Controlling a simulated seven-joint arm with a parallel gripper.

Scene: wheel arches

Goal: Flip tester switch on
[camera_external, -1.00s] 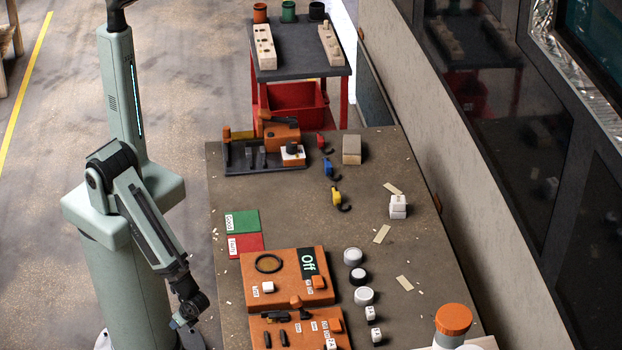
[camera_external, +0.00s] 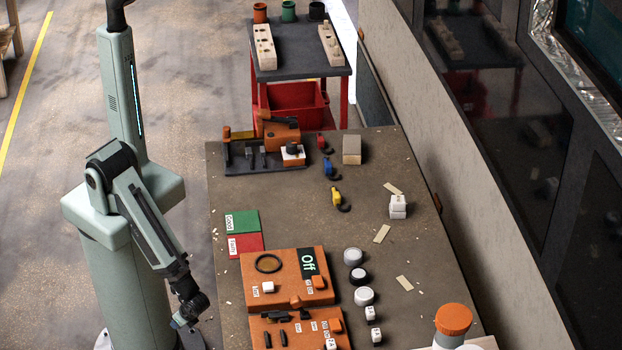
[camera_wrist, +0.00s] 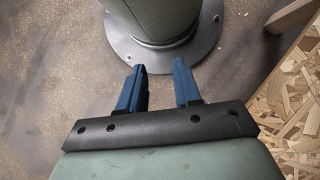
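The tester is an orange box (camera_external: 283,282) near the front left of the bench, with a dark display reading "Off" (camera_external: 308,263). A round dark dial (camera_external: 268,263), a white button (camera_external: 267,287) and an orange knob or switch (camera_external: 319,283) sit on its top. A second orange unit (camera_external: 302,332) with several black parts lies just in front of it. My gripper (camera_external: 176,323) hangs left of the bench, apart from the tester. In the wrist view its two blue fingers (camera_wrist: 160,76) are spread with nothing between them. The tester is not in the wrist view.
Green (camera_external: 242,222) and red (camera_external: 245,245) pads lie behind the tester. White and black round pieces (camera_external: 353,257) stand to its right. A black fixture (camera_external: 262,158) is at the bench's far end. The bench's middle (camera_external: 300,205) is mostly clear.

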